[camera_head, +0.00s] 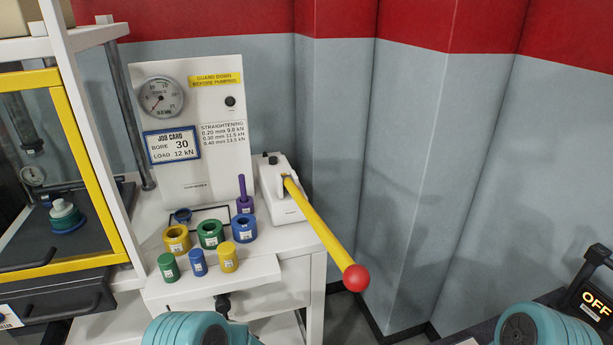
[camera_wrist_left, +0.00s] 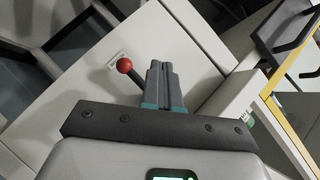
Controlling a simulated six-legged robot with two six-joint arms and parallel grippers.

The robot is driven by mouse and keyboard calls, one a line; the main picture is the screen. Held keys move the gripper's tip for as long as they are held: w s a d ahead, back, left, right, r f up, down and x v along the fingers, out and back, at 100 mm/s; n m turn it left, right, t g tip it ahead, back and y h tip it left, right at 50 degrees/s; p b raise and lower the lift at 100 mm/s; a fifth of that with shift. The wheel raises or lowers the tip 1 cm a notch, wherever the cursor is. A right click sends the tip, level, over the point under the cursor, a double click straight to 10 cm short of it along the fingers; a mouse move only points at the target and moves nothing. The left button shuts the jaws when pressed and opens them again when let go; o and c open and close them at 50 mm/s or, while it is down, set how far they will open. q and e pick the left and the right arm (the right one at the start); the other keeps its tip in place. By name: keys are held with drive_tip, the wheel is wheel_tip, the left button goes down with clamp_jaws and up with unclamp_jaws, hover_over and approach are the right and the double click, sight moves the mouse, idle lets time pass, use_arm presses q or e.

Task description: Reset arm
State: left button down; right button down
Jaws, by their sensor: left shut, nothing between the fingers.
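My left gripper (camera_wrist_left: 160,68) shows in the left wrist view with its two grey fingers closed together and nothing between them. A small red ball knob (camera_wrist_left: 124,65) on a dark stem is just left of the fingertips, and I cannot tell whether they touch. White panels lie behind the fingers. In the head view, teal parts of my arms show at the bottom edge, but neither gripper is visible there.
A yellow pump lever (camera_head: 322,235) with a red ball (camera_head: 356,278) sticks out from the white pump block (camera_head: 285,188). Colored rings and cylinders, including a green ring (camera_head: 210,234), stand on the white bench. A yellow-framed guard (camera_head: 88,165) is at left. Grey wall panels (camera_head: 425,165) are at right.

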use_arm(q)
drive_tip(key=s+a+f+h, duration=0.3)
drive_tip(key=s+f+h, duration=0.3)
drive_tip(key=s+h, duration=0.15)
drive_tip(key=s+d+f+n+g+h, duration=0.1)
drive_tip(key=s+d+g+h, duration=0.2)
drive_tip(key=s+d, duration=0.3)
drive_tip(key=s+d+f+n+g+h, duration=0.1)
drive_tip(key=s+d+g+h, duration=0.3)
drive_tip(key=s, duration=1)
drive_tip(key=shift+d+n+g, duration=0.3)
drive_tip(key=shift+d+n, duration=0.1)
drive_tip(key=shift+d, duration=0.65)
drive_tip(key=shift+h, duration=0.25)
